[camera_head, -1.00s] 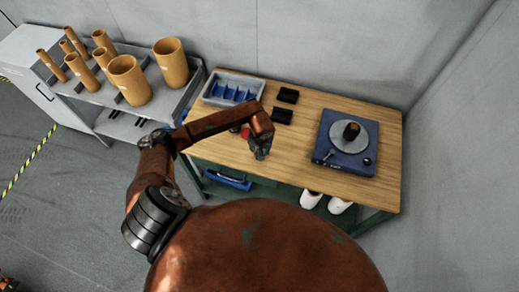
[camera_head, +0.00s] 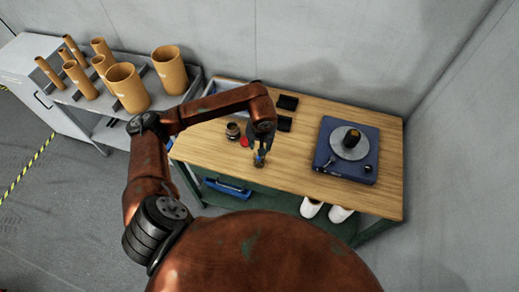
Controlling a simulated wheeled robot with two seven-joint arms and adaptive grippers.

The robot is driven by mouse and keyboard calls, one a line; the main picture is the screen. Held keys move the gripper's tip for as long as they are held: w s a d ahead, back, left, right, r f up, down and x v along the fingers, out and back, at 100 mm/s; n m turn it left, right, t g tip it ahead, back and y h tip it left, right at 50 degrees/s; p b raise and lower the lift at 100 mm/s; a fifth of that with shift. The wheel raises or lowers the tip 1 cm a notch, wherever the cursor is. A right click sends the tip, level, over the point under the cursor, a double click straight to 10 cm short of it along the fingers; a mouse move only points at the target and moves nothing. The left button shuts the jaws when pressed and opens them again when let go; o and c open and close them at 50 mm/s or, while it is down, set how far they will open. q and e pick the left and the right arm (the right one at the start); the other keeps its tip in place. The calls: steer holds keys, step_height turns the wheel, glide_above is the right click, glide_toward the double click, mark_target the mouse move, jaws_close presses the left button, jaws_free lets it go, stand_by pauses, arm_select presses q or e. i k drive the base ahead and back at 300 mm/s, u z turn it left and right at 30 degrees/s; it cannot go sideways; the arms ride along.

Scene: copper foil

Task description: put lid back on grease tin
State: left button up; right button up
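A small dark round container (camera_head: 233,131), which looks like the tin, stands on the wooden bench to the left of my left gripper. A small red round piece (camera_head: 244,142), perhaps the lid, lies close beside it; the two are too small to tell apart surely. My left gripper (camera_head: 259,158) points down over the bench near its front edge, just right of the red piece. A small grey and blue patch shows at its fingertips; I cannot tell whether it is fingers or a held thing. My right gripper is out of view.
A blue turntable-like device (camera_head: 347,165) fills the bench's right part. Black blocks (camera_head: 287,102) lie at the back. A grey tray (camera_head: 211,88) is partly hidden behind my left arm. Brown cylinders (camera_head: 127,87) stand on the left shelf. The bench between gripper and device is clear.

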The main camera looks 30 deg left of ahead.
mark_target(232, 131)
steer(key=u, duration=1.35)
